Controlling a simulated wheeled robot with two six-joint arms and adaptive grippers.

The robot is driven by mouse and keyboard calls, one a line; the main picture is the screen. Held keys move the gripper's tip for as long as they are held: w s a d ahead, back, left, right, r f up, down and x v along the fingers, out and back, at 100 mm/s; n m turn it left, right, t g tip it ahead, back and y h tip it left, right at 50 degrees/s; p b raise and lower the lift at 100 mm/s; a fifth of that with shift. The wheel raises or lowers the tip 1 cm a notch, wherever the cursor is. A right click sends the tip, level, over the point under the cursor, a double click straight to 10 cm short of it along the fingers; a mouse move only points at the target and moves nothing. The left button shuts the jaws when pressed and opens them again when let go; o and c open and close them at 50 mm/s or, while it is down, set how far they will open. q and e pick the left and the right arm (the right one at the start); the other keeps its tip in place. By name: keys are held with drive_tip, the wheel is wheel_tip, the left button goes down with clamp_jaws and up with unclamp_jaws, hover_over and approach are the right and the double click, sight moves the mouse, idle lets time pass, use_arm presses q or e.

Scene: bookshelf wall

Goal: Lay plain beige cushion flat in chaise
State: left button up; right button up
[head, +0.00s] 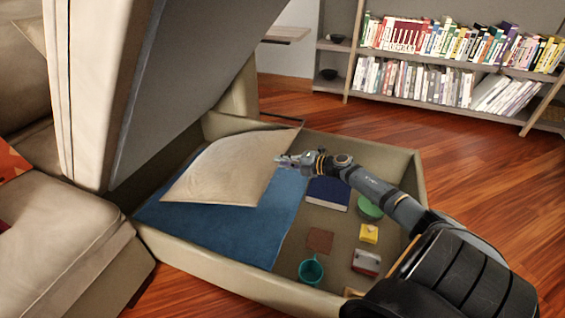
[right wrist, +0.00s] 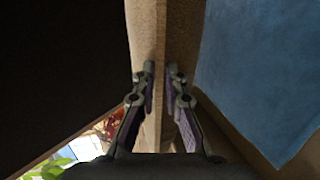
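The plain beige cushion (head: 225,168) is inside the open chaise box (head: 400,165). It lies tilted over a blue blanket (head: 215,232), with its far right corner raised. My right gripper (head: 279,160) is at the cushion's right edge. In the right wrist view, the fingers (right wrist: 160,78) stand close on both sides of a thin beige edge of the cushion (right wrist: 147,22) and appear to pinch it. The blanket (right wrist: 260,75) shows at the right there. My left gripper is not in view.
The chaise lid (head: 190,70) is raised at the left. A dark blue book (head: 328,194), green bowl (head: 370,207), yellow box (head: 369,233), red-and-white box (head: 366,262) and teal mug (head: 311,270) lie in the box's right part. A bookshelf (head: 440,75) stands behind.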

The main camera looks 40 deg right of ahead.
drive_tip(key=o, duration=0.4)
wheel_tip(320, 180, up, 10)
idle(0.4)
idle(0.9)
